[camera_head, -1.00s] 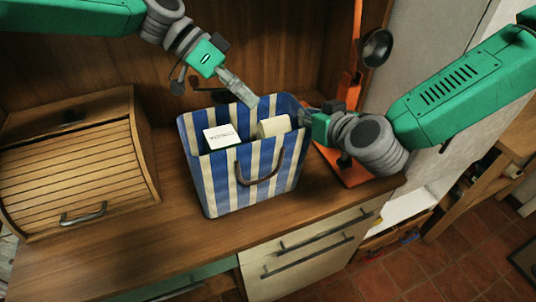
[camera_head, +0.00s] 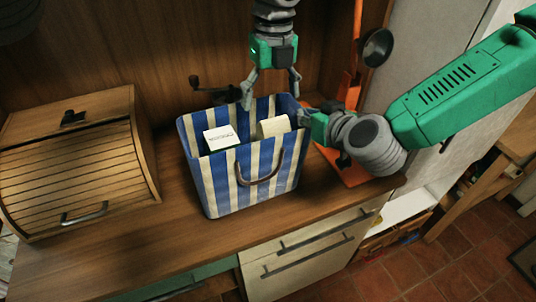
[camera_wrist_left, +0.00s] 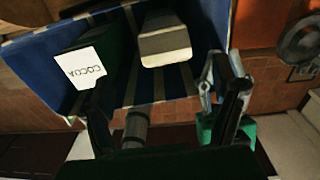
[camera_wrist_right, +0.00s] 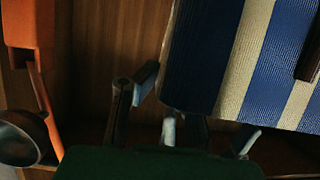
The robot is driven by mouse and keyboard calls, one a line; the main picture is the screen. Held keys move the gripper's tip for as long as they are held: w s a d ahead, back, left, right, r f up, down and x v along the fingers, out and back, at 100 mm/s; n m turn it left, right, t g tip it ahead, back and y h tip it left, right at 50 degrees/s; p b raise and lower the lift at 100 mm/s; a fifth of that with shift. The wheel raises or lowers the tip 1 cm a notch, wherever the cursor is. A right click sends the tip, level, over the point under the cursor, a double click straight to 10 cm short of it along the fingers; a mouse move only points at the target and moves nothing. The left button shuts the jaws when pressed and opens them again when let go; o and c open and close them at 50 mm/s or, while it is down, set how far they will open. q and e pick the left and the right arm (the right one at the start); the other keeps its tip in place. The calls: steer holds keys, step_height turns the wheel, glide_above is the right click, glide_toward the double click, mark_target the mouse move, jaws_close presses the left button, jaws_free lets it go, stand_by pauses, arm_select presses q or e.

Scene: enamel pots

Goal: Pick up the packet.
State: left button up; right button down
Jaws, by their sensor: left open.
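A striped blue-and-cream bag (camera_head: 226,180) stands upright and open on the counter. In it are a green packet with a white COCOA label (camera_head: 221,137) and a plain cream packet-like block (camera_head: 273,126); I cannot tell which one the task means. The left wrist view shows the COCOA label (camera_wrist_left: 86,69) at the left and the cream block (camera_wrist_left: 165,47) near the middle. My left gripper (camera_head: 271,94) is open and empty, pointing down above the bag's back rim. My right gripper (camera_head: 304,113) is at the bag's right rim; in its wrist view the bag hides part of its fingers.
A wooden roll-top bread box (camera_head: 70,175) stands on the left of the counter. An orange stand (camera_head: 349,168) with a hanging ladle (camera_head: 376,47) is behind my right arm. A dark-handled object (camera_head: 210,90) is behind the bag. The counter (camera_head: 130,250) in front is clear.

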mark_target(269, 123)
arm_select(q)
steer(key=f, duration=0.6)
steer(key=shift+s+a+f, duration=0.1)
steer(key=shift+a+f, duration=0.1)
steer(key=shift+f, duration=0.2)
steer(key=c, duration=1.8)
